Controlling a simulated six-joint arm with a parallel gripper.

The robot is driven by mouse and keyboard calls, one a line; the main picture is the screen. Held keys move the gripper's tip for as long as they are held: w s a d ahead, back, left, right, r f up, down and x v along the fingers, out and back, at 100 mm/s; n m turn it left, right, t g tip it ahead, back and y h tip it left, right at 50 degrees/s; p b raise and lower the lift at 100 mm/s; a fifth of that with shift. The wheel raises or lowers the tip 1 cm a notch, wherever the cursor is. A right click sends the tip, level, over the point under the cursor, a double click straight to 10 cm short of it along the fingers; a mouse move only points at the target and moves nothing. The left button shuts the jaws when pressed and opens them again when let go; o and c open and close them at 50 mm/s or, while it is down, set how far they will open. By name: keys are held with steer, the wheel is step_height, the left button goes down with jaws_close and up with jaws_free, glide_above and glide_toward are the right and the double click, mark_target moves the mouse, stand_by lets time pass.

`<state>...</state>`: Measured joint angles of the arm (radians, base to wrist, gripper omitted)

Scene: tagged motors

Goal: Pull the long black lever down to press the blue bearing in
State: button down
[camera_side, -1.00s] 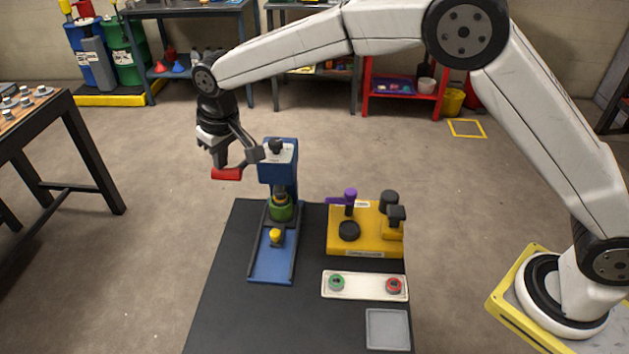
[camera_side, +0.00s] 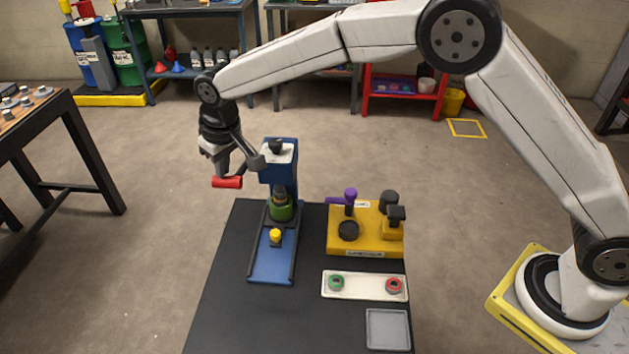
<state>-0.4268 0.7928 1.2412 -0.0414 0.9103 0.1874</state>
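The blue press (camera_side: 281,180) stands at the back left of the black table, with a green round part (camera_side: 281,211) under its ram and a yellow knob (camera_side: 275,237) on its blue slide. No blue bearing can be made out. The press's dark lever (camera_side: 250,164) reaches out to the left from the press head and ends in a red grip (camera_side: 227,182). My gripper (camera_side: 221,168) points down right at the lever, just above the red grip, and seems to touch it. Its fingers are too small and overlapped to tell whether they are closed.
A yellow fixture (camera_side: 365,242) with purple and black parts stands right of the press. A white tray (camera_side: 365,293) holds a green and a red ring. A grey tray (camera_side: 387,342) lies at the front right. The left part of the black table (camera_side: 225,300) is clear.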

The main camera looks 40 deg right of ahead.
mark_target(223, 181)
steer(key=shift+f, duration=0.45)
steer(key=shift+a+f, duration=0.15)
steer(key=shift+f, duration=0.2)
steer(key=shift+s+a+f, duration=0.1)
steer(key=shift+s+f, duration=0.05)
steer(key=shift+f, duration=0.45)
stand_by(0.5)
steer(key=shift+f, duration=0.35)
steer(key=shift+s+a+f, duration=0.1)
steer(key=shift+f, duration=0.25)
stand_by(0.3)
steer(key=shift+a+f, duration=0.1)
steer(key=shift+f, duration=0.55)
steer(key=shift+s, duration=0.1)
steer(key=shift+s+x, duration=0.2)
steer(key=shift+x, duration=0.7)
steer(key=shift+s+x, duration=0.2)
steer(key=shift+x, duration=0.7)
stand_by(0.7)
